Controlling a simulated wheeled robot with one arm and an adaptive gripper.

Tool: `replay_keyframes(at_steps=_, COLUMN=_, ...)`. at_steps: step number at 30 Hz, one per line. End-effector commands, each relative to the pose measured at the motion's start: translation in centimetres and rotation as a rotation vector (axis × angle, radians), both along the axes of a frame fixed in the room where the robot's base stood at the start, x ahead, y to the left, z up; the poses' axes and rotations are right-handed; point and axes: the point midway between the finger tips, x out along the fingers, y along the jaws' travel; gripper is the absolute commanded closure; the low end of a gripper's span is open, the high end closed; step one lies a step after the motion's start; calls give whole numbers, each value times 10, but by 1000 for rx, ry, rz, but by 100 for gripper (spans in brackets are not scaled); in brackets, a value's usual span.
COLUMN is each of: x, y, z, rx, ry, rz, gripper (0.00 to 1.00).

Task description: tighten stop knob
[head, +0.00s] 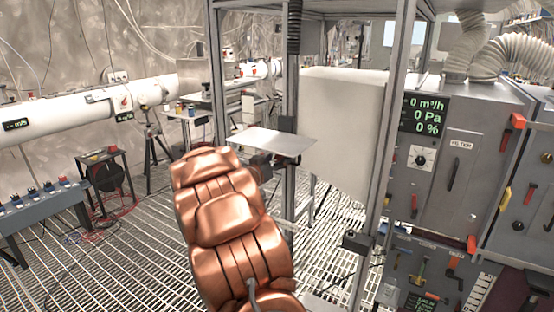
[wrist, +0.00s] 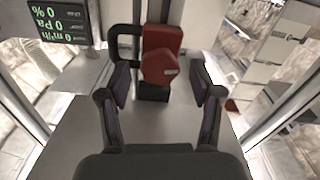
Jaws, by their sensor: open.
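A red faceted stop knob (wrist: 159,67) shows in the wrist view, in front of a red block and a black mount with a loop handle (wrist: 124,42) on its left. My gripper (wrist: 160,78) is open, with one dark finger on each side of the knob in the picture. Clear gaps show between the knob and both fingers, and I cannot tell how far in depth they are from it. In the head view my gripper (head: 262,166) is a small dark shape at the end of my copper arm, and the knob cannot be made out there.
A flat grey plate (head: 270,141) lies by a metal frame post (head: 289,90). A large pale box (head: 342,125) stands behind it. On the right is a cabinet with a display (head: 424,115) reading 0 m³/h, 0 Pa, 0 %. Grating floor (head: 135,235) is open on the left.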

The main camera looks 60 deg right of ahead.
Motion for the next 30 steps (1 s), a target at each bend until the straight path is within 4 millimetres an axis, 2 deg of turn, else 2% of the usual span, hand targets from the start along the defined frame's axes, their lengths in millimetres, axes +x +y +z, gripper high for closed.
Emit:
replay_keyframes(at_steps=11, x=0, y=-5, z=-1, rx=1, ry=1, rz=1, gripper=35)
replay_keyframes(at_steps=27, x=0, y=-5, z=-1, rx=2, ry=2, rz=1, gripper=90)
replay_keyframes(at_steps=29, x=0, y=-5, z=-1, rx=2, ry=2, rz=1, gripper=96)
replay_keyframes(at_steps=30, x=0, y=-5, z=-1, rx=2, ry=2, rz=1, gripper=96)
